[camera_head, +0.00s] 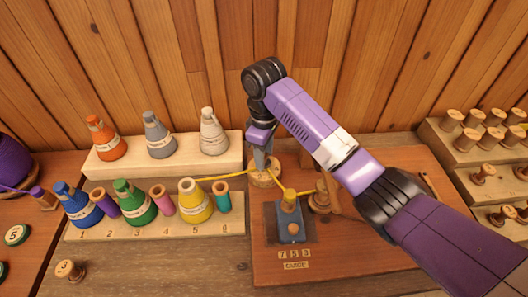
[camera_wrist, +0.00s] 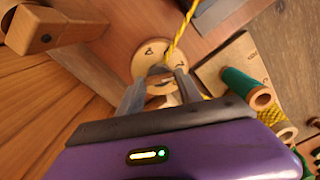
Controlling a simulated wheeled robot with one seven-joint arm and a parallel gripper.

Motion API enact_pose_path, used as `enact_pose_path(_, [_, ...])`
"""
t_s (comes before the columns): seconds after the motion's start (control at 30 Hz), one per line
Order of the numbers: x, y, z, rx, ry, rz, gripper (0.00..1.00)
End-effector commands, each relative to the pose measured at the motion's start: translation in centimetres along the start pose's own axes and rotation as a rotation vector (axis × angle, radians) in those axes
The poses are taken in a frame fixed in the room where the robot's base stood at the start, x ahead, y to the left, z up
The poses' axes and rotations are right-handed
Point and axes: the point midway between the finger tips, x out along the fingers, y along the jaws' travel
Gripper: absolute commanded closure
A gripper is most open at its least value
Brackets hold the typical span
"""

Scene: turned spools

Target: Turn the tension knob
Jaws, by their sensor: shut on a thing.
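The tension knob looks like a round pale wooden disc (camera_head: 266,182) with a raised middle, at the back left of the brown board (camera_head: 385,230). In the wrist view the disc (camera_wrist: 148,52) shows dark marks on its face. My gripper (camera_head: 262,165) comes down onto it from above. In the wrist view my gripper (camera_wrist: 160,76) has its two fingers on either side of the raised middle, shut on it. The fingers hide part of the knob. A yellow thread (camera_head: 226,176) runs past the knob from the left.
A blue-grey block (camera_head: 293,227) with a yellow top stands just in front right of the knob. A wooden spool (camera_head: 321,199) stands right of it. Coloured cones fill stepped racks (camera_head: 160,228) at left. Racks of wooden spools (camera_head: 481,153) stand at right.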

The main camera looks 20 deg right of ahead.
Motion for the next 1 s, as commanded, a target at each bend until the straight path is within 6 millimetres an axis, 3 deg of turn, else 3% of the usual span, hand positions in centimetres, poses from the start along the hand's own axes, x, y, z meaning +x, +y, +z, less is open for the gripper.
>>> enact_pose_path(0.7, [-0.41, -0.08, -0.12, 0.579, -0.001, -0.003, 0.99])
enact_pose_path(1.0, [-0.21, 0.04, -0.09, 0.751, 0.000, -0.002, 0.99])
